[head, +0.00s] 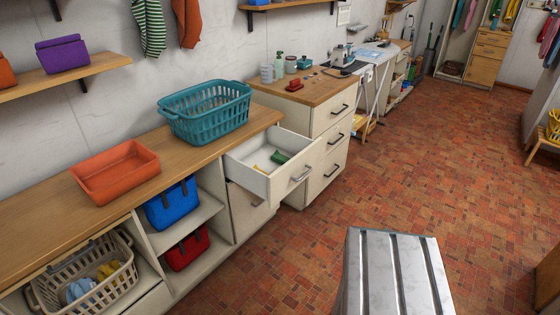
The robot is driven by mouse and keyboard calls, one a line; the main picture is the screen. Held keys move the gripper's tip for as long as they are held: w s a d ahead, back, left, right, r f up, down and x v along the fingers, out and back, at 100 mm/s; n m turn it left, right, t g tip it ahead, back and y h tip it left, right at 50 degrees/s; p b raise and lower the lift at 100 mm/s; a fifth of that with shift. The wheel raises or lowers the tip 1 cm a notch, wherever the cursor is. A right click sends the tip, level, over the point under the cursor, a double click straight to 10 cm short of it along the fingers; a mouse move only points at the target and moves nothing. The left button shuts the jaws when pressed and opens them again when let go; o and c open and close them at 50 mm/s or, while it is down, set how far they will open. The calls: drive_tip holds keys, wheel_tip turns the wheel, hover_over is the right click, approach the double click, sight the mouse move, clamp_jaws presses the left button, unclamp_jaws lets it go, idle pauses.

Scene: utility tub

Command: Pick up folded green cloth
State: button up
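A small dark green folded-looking item (279,157) lies in the open white drawer (254,178), toward its back right. It may be the folded green cloth, but it is too small to be sure. A thin yellow item (260,169) lies to its left, nearer the drawer's front-left side. My gripper is not in view.
An orange tub (116,178) and a teal basket (208,112) stand on the wooden counter (40,232) left of the drawer. Blue (171,205) and red (187,248) bins sit on shelves below.

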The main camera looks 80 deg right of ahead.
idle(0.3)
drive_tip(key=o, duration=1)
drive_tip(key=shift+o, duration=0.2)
